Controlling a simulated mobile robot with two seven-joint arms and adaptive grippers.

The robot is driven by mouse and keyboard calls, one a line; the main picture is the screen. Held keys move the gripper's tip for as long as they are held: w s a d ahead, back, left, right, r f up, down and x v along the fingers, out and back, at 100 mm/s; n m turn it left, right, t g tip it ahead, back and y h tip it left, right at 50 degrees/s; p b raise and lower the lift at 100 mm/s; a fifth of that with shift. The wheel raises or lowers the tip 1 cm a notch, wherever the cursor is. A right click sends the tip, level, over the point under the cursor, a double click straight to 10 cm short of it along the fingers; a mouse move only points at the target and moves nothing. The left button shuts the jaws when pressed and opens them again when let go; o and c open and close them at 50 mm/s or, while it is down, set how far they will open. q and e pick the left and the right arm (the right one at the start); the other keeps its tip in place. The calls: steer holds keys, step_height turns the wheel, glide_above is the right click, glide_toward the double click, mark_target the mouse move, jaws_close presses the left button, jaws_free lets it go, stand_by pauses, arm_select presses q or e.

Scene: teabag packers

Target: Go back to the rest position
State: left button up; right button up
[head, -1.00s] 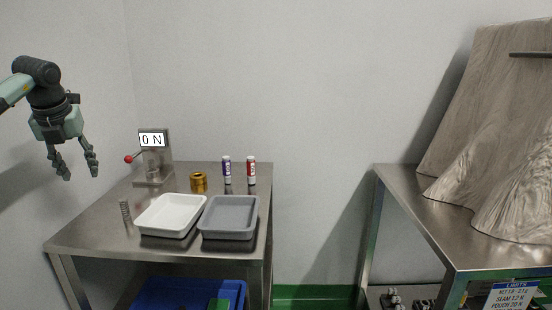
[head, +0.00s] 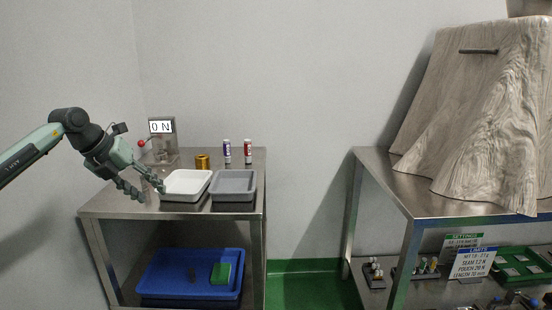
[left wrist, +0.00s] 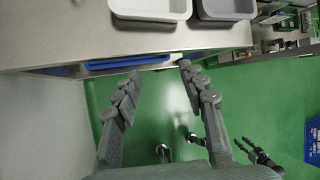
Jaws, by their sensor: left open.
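My left gripper (head: 152,193) is open and empty at the front left of the left steel table, close to the white tray in the head view. In the left wrist view its spread fingers (left wrist: 160,74) have only green floor and the table's front edge between them. A small dark jointed shape (left wrist: 258,154) at the lower right of that view looks like my right gripper; its jaws are too small to read. The right gripper does not show in the head view.
The left table (head: 110,203) bears a white tray (head: 187,198), grey tray (head: 233,198), brass ring (head: 202,161), two small bottles (head: 248,151) and an "ON" device (head: 162,127). A blue bin (head: 165,283) lies below. A right table (head: 450,207) has a draped shape (head: 480,110).

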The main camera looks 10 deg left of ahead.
arm_select(q)
steer(key=w+d+f+n+t+h, duration=0.15)
steer(key=d+h, duration=0.35)
steer(key=d, duration=0.6)
steer(key=d+f+n+t+h, duration=0.25)
steer(key=d+h, duration=0.25)
steer(key=d, duration=0.7)
steer(key=s+a+f+n+t+y, duration=0.1)
steer(key=s+a+f+n+y, duration=0.2)
steer(key=a+f+n+y, duration=0.35)
steer(key=s+a+f+n+t+y, duration=0.2)
steer(key=s+a+f+n+y, duration=0.15)
steer(key=f+n, duration=0.6)
steer(key=s+a+f+n+t+y, duration=0.1)
steer(key=s+a+f+n+y, duration=0.25)
steer(key=f+n, duration=0.45)
steer(key=s+f+n+g, duration=0.1)
steer(key=s+f+g, duration=0.4)
steer(key=s+f, duration=0.6)
steer(key=s+d+f+n+g, duration=0.1)
steer(key=s+f+g, duration=0.5)
steer(key=s, duration=1.2)
step_height(320, 180, down, 5)
steer(key=shift+s+r+n, duration=0.15)
steer(key=shift+s+n, duration=0.05)
steer(key=shift+n, duration=0.6)
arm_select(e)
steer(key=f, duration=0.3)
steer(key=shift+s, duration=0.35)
